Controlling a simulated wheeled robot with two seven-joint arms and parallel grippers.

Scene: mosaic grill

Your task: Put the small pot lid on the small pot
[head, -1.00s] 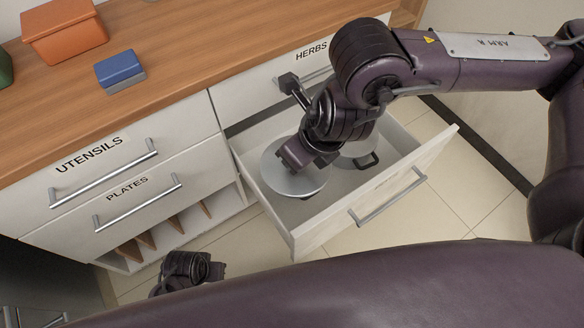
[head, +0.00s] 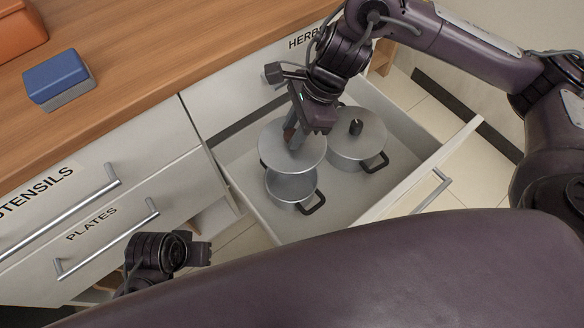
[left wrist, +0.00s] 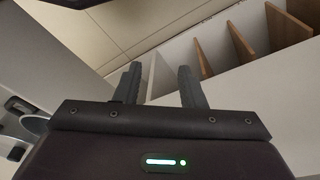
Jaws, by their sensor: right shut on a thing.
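My right gripper (head: 293,138) is shut on the small pot lid (head: 277,155), a round grey disc, gripping it from above near its middle. The lid is over the small pot (head: 291,188), a metal pot with a dark handle, in the open drawer. The lid hides the pot's far rim, and the pot's near side shows below it. I cannot tell whether lid and pot touch. My left gripper (head: 202,252) is low beside the cabinet, away from the pot. In the left wrist view the left gripper (left wrist: 160,76) has its fingers apart with nothing between them.
A larger pot (head: 352,162) with its own knobbed lid (head: 366,128) stands close to the right in the drawer. The drawer front (head: 432,172) bounds the near right side. A blue-grey box (head: 57,80) lies on the wooden counter (head: 130,60). The drawer's near floor is clear.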

